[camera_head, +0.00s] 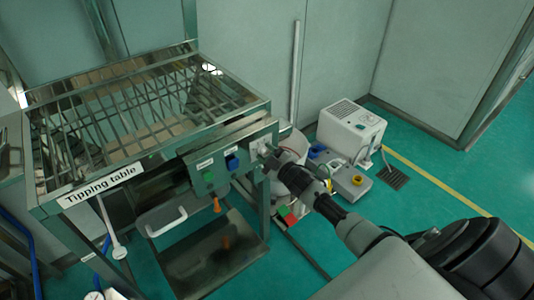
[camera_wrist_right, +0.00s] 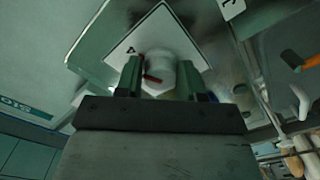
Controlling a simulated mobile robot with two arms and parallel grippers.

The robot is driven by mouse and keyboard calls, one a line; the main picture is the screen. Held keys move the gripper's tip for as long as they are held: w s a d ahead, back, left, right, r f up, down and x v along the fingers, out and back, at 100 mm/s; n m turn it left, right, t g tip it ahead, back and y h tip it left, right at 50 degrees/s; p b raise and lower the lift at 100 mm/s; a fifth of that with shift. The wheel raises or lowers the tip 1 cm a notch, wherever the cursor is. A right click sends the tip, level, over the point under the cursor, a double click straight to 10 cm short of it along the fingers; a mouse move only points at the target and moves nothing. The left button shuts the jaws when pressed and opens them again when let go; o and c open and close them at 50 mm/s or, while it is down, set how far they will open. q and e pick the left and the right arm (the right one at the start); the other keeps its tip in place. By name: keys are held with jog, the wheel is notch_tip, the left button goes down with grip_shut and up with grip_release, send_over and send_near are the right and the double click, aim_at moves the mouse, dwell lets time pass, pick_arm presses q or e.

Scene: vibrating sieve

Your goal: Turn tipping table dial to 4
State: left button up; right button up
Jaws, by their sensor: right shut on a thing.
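The tipping table (camera_head: 250,95) stands at the left in the head view, with a slatted metal top and a name label on its front. Its control panel (camera_head: 215,170) is at the front right corner. The dial (camera_wrist_right: 160,72) is a white knob with a red mark, on a white square plate (camera_wrist_right: 185,42) bearing a "4" at the upper left. The red mark lies on the knob's left side, near the 4; its exact setting is hard to tell. My right gripper (camera_head: 272,158) is shut on the dial; its fingers stand either side of it in the wrist view (camera_wrist_right: 158,82). My left gripper is out of view.
An orange handle (camera_head: 216,205) hangs below the panel. A white machine (camera_head: 350,130) stands on the floor behind my right gripper. Green floor is free at the right.

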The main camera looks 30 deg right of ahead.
jog(key=o, duration=0.9)
jog(key=shift+s, duration=0.1)
jog(key=s, duration=0.7)
jog(key=s+d, duration=0.1)
jog(key=s, duration=0.2)
jog(key=shift+s+p, duration=0.35)
jog(key=shift+f, duration=0.15)
